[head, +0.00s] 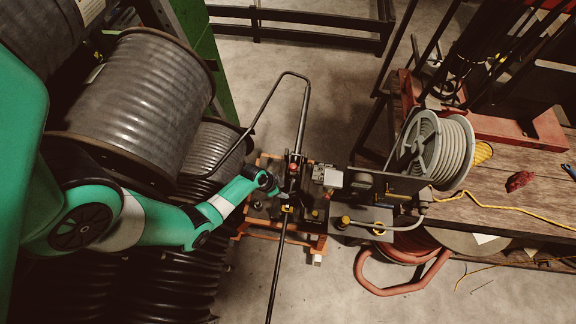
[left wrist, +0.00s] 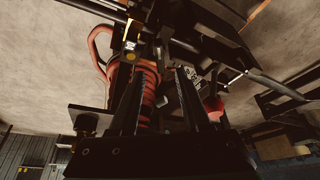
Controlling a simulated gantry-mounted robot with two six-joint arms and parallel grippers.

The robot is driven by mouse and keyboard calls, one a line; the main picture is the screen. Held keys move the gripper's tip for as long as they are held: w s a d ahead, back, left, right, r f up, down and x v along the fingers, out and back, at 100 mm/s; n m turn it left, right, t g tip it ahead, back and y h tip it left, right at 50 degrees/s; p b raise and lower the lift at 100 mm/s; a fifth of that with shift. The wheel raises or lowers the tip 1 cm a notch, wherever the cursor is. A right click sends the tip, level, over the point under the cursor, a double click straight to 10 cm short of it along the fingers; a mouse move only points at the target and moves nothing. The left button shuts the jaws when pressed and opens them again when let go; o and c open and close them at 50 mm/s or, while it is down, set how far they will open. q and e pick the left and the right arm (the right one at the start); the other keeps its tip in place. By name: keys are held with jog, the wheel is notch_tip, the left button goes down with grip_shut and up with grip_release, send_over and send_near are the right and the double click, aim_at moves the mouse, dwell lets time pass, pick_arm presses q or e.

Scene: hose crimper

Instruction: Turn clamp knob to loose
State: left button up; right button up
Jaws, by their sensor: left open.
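The hose crimper (head: 290,195) stands on an orange-framed cart in the middle of the head view. A small red knob-like part (head: 293,166) shows on its top. A red rounded part (left wrist: 213,106) shows in the left wrist view, just right of the right finger; I cannot tell whether either is the clamp knob. My left gripper (head: 282,194) is at the crimper, low over its dark body. In the left wrist view my left gripper (left wrist: 158,70) is open, with nothing clearly held between its fingers. My right gripper is not in view.
Large hose reels (head: 150,95) fill the left side. A grey hose reel (head: 440,150) sits on the wooden bench (head: 520,205) at right. A long black bar (head: 279,260) and a bent rod (head: 262,105) extend from the crimper. A red hose coil (head: 400,285) lies below the bench.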

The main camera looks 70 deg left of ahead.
aim_at(289, 193)
pick_arm(q)
jog(key=b+x, duration=0.4)
jog(key=x, duration=0.2)
jog(key=shift+f, duration=0.1)
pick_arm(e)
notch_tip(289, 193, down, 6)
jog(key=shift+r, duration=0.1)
pick_arm(q)
grip_shut()
